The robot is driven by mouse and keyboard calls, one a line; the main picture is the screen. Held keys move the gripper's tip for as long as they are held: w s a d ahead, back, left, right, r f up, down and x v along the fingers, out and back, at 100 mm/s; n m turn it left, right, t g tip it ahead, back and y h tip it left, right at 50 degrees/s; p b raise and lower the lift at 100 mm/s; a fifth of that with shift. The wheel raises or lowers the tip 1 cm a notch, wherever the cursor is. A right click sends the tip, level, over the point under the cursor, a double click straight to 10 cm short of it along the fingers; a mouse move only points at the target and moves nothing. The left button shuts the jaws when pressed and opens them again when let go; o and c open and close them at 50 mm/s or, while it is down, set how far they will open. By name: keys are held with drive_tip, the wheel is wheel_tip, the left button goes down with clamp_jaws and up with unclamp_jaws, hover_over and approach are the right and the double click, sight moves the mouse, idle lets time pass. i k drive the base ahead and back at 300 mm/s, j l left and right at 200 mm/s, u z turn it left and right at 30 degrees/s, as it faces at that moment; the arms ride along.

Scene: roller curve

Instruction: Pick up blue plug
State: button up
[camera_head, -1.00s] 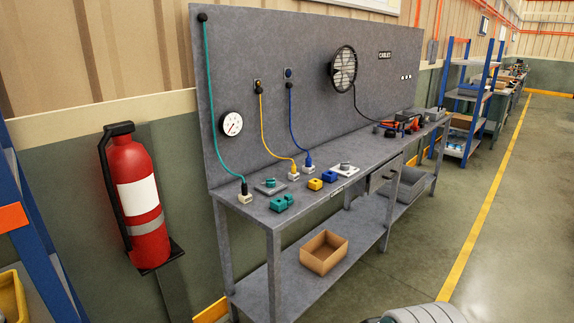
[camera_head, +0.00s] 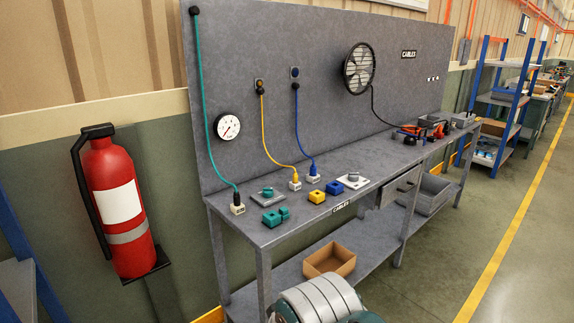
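A blue cable hangs from a wall socket (camera_head: 295,73) on the grey back panel. Its lower end is a blue plug (camera_head: 313,168), which stands upright at a small white socket block (camera_head: 313,178) on the workbench (camera_head: 362,165). Whether the plug is fully seated cannot be told. A separate blue block (camera_head: 335,188) lies on the bench just in front and to the right of it. My gripper is not in view. A rounded grey and teal part of my arm shows at the bottom edge, below and in front of the bench, apart from the plug.
A yellow plug (camera_head: 295,178) and a green plug (camera_head: 237,197) stand to the left. A yellow block (camera_head: 317,197), green blocks (camera_head: 277,217) and a white plate (camera_head: 352,180) lie nearby. A cardboard box (camera_head: 330,262) sits on the lower shelf. A fire extinguisher (camera_head: 118,200) is left.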

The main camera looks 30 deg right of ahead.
sight(313, 167)
drive_tip(key=i+l, duration=0.15)
drive_tip(key=l, duration=0.15)
drive_tip(key=i+l+u, duration=0.15)
drive_tip(key=l, duration=0.2)
drive_tip(key=i+l, duration=0.15)
drive_tip(key=l, duration=0.2)
drive_tip(key=i+l+u, duration=0.1)
drive_tip(key=l, duration=0.25)
drive_tip(key=i+l+u, duration=0.1)
drive_tip(key=l, duration=0.25)
drive_tip(key=i+l, duration=0.15)
drive_tip(key=l, duration=0.2)
drive_tip(key=i+l, duration=0.15)
drive_tip(key=l, duration=0.2)
drive_tip(key=i+l, duration=0.1)
drive_tip(key=l, duration=0.3)
drive_tip(key=i+l, duration=0.15)
drive_tip(key=l, duration=0.2)
drive_tip(key=i+l, duration=0.1)
drive_tip(key=l, duration=0.25)
drive_tip(key=u, duration=0.05)
